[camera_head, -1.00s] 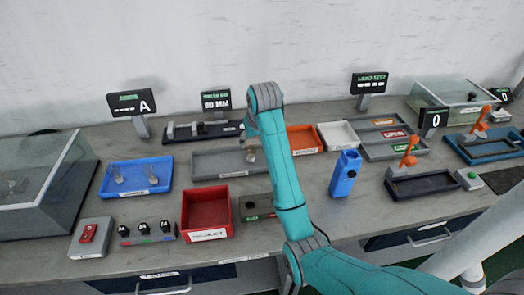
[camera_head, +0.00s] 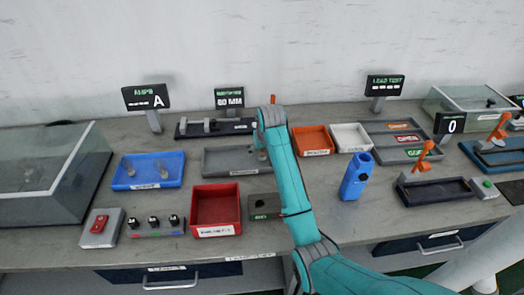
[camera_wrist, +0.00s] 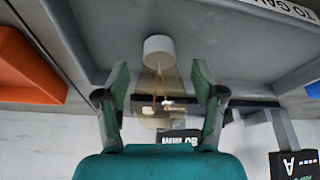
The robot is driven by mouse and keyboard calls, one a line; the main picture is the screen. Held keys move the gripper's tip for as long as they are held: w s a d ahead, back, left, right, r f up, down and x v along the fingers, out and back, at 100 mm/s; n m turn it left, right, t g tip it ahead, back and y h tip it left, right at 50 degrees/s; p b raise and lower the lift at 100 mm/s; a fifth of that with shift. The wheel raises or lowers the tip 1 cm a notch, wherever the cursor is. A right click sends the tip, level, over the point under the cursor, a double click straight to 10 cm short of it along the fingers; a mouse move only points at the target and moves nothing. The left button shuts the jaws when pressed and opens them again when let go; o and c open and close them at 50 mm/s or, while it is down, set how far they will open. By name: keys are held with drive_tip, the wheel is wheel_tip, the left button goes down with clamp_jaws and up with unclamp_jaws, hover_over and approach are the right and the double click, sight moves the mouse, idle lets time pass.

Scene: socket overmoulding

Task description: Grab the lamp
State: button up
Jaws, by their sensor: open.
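A clear glass lamp (camera_wrist: 155,100) with a white round base (camera_wrist: 158,47) and thin wires inside stands in the grey tray (camera_wrist: 230,55). In the wrist view it is between the two spread fingers of my gripper (camera_wrist: 160,88), with a gap on each side. The fingers are open and hold nothing. In the head view part of a lamp (camera_head: 262,155) shows at the right end of the grey tray (camera_head: 222,160), beside my arm. My arm hides most of the gripper there. More clear lamps (camera_head: 162,170) stand in the blue tray (camera_head: 147,184).
An orange bin (camera_head: 313,140) and a white bin (camera_head: 351,137) stand right of the grey tray. A dark fixture (camera_head: 215,127) and a display (camera_head: 229,98) are behind it. A red bin (camera_head: 215,208) is in front. A blue upright holder (camera_head: 357,176) stands to the right.

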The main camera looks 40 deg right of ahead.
drive_tip(key=c, duration=1.1)
drive_tip(key=shift+o, duration=0.2)
